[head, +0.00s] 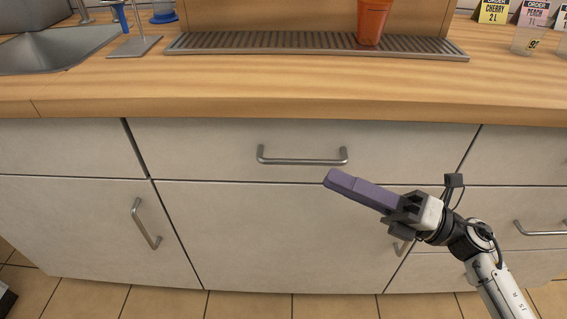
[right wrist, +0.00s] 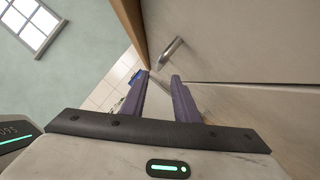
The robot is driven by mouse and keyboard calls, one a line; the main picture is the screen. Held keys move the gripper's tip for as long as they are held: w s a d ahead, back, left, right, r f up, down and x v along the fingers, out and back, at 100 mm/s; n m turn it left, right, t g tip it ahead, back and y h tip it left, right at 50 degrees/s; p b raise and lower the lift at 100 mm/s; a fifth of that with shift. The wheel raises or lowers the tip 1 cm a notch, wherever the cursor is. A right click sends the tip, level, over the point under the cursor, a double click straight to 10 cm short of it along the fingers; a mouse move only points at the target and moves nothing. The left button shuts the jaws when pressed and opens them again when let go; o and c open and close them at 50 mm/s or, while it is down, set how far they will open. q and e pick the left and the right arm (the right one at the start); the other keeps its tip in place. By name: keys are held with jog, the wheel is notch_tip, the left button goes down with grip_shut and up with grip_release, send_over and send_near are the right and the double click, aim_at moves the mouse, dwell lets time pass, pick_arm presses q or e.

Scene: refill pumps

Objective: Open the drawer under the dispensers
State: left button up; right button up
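The wide drawer (head: 215,150) under the counter is shut, its pale front flush with its neighbours. Its grey bar handle (head: 302,161) runs level across the front. My right gripper (head: 329,179) is just below and in front of the handle's right end, apart from it. In the right wrist view its two purple fingers (right wrist: 160,77) stand apart with nothing between them, and a metal handle (right wrist: 166,52) shows just beyond the tips. My left gripper is in neither view. The dispensers themselves are mostly cut off at the top.
A grated drip tray (head: 270,43) with an orange container (head: 373,20) lies on the wooden counter (head: 250,90). A sink (head: 50,45) is at the left. A cupboard door (head: 260,235) with handles beside it is below.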

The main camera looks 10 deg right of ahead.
aim_at(289, 162)
jog(key=x, duration=1)
jog(key=shift+s+a, duration=0.15)
jog(key=shift+a, duration=0.05)
grip_shut()
